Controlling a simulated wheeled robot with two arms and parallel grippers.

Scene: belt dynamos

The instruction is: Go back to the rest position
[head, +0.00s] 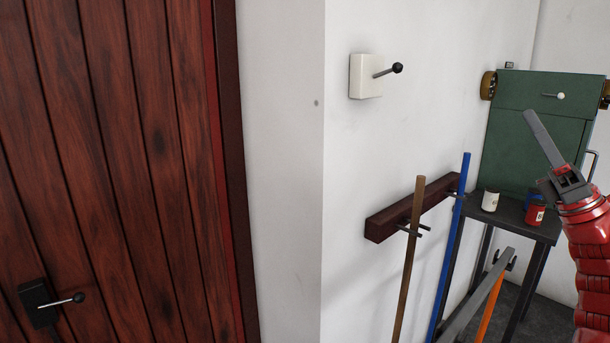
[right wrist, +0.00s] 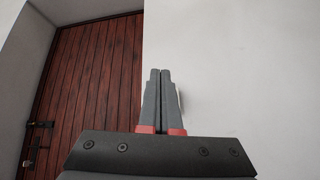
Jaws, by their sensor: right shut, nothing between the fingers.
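My right gripper (head: 544,138) is raised at the right of the head view, on my red arm. Its grey fingers point up and to the left, in front of the green cabinet. In the right wrist view the two fingers of the right gripper (right wrist: 160,72) lie together, shut and empty, against the white wall. My left gripper is not in either view.
A wooden door (head: 130,150) with a lever (head: 60,302) fills the left. A white switch box (head: 366,76) and a dark rack (head: 395,218) are on the wall. A green cabinet (head: 520,95) and a dark table (head: 510,212) with small cans stand right.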

